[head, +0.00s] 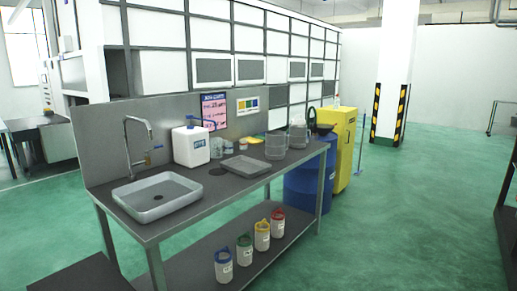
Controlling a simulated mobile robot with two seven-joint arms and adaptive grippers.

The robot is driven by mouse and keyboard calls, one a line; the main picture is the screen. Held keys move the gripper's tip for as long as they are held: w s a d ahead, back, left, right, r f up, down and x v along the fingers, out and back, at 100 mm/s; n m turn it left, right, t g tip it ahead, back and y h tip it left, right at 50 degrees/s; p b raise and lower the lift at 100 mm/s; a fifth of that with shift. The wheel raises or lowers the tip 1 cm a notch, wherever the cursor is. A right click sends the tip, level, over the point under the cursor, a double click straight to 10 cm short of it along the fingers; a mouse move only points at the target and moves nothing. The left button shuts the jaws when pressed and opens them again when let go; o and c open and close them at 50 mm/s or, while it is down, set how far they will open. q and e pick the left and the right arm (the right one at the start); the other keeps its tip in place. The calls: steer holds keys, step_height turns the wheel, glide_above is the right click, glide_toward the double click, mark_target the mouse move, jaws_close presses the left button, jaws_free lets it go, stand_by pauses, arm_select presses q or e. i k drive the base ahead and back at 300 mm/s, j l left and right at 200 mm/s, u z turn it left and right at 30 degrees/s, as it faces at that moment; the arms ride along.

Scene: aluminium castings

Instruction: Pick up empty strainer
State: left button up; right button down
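Two grey, round, basket-like containers stand on the far right part of the workbench. The nearer one (275,147) is by the back edge, and the other one (298,136) is just right of it. Either could be the strainer; at this distance I cannot tell which, or whether they are empty. Neither of my grippers is in view.
The workbench (217,183) holds a sink (152,196), a white canister (190,146), a shallow grey tray (244,166) and small jars. Several bottles (262,235) stand on its lower shelf. A blue drum (305,186) and yellow cabinet (341,150) stand beyond.

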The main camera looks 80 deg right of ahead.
mark_target(276, 150)
steer(key=z, duration=2.9)
steer(key=i+l+z, duration=0.1)
steer(key=i, duration=0.75)
steer(key=i+l+z, duration=0.1)
steer(key=i, duration=0.75)
